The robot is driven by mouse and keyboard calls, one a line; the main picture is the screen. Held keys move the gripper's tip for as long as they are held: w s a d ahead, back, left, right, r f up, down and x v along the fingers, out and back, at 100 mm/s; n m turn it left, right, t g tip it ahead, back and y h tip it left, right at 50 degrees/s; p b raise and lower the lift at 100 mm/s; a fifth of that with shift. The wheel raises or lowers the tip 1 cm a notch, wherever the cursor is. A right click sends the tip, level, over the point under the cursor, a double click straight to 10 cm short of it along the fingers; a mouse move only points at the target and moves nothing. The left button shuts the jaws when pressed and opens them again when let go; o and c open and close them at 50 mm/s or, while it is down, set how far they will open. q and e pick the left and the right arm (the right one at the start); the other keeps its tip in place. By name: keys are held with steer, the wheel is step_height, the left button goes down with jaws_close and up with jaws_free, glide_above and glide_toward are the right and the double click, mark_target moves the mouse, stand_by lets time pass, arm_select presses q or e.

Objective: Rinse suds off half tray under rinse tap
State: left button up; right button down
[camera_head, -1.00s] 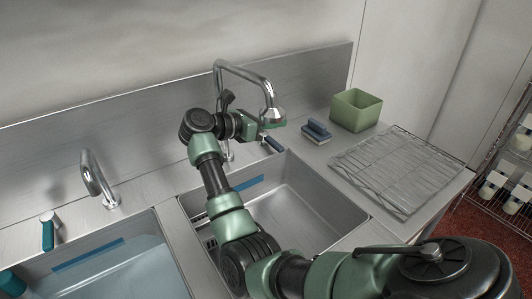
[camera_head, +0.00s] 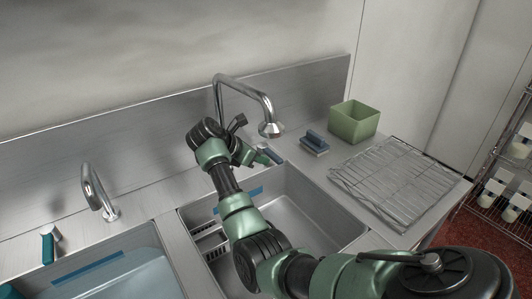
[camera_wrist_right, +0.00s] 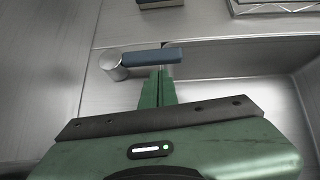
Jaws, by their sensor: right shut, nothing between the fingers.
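The rinse tap (camera_head: 246,88) is a chrome gooseneck with a spray head over the back of the right sink (camera_head: 320,228). No water shows below it. Its blue-handled lever (camera_head: 270,153) is on the ledge behind that sink. My right gripper (camera_head: 262,160) is shut and empty beside the lever. In the right wrist view, its closed green fingertips (camera_wrist_right: 160,75) reach the blue handle (camera_wrist_right: 150,57); I cannot tell whether they touch. I see no half tray or suds. My left gripper is not in view.
The left sink (camera_head: 110,270) holds water, with a chrome tap (camera_head: 95,190) and teal lever (camera_head: 47,246) behind. Right of the right sink are a blue scrubber (camera_head: 315,143), a green bin (camera_head: 354,121) and a wire rack (camera_head: 395,180). A shelf (camera_head: 500,185) stands far right.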

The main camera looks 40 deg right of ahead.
mark_target(273, 157)
steer(key=shift+d, duration=1)
steer(key=shift+a+f+n+t+b, duration=0.15)
steer(key=shift+n+t+b, duration=0.15)
steer(key=shift+t+b, duration=0.15)
steer(key=shift+d+b, duration=0.2)
steer(key=shift+b, duration=0.2)
steer(key=shift+s+d+n+b, duration=0.3)
steer(key=shift+s+d+b, duration=0.15)
steer(key=shift+d+b, duration=0.25)
steer(key=shift+a, duration=0.1)
